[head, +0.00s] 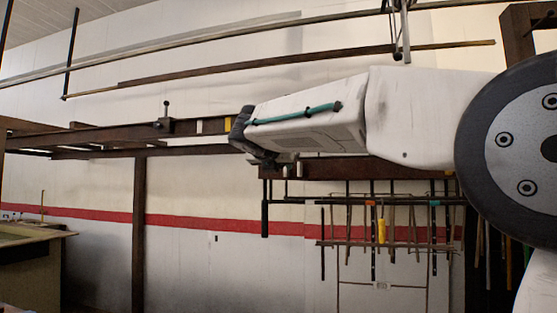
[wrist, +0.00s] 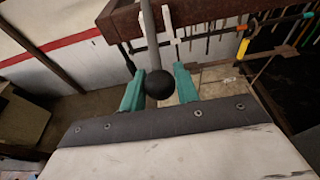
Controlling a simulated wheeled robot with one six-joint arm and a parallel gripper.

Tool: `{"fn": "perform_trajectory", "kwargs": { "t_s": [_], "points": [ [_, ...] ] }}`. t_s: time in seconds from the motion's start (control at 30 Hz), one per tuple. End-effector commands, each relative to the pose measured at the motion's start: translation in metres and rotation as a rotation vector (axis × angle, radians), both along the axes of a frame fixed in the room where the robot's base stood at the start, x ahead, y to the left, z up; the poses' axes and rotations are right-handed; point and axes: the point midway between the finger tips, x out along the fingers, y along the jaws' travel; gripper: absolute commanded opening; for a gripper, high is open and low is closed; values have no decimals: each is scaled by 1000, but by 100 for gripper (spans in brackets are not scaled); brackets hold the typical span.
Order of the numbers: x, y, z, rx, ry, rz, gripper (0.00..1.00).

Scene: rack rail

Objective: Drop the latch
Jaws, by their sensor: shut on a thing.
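In the wrist view, a grey rod (wrist: 150,35) ends in a round black knob (wrist: 160,85); I take this to be the latch handle. My gripper (wrist: 157,76) has its two green fingers on either side of the knob and is shut on it. The rod runs up past a dark red-brown rail (wrist: 120,22) with pale upright pieces beside it.
A small black-knobbed fitting (head: 163,124) stands on the rail further left, with white and yellow marks (head: 228,124) nearer my gripper. Below right hangs a rack with rods and a yellow-handled tool (head: 382,231). A bench (head: 30,237) stands at the far left.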

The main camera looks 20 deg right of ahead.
Motion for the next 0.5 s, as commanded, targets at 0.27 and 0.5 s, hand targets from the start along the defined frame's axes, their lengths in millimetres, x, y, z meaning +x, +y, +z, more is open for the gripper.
{"fn": "perform_trajectory", "kwargs": {
  "t_s": [0.27, 0.5],
  "points": [
    [12, -9, -20, -2, 2, -2, 18],
    [19, -14, -29, 0, 4, -1, 18]
  ]
}}
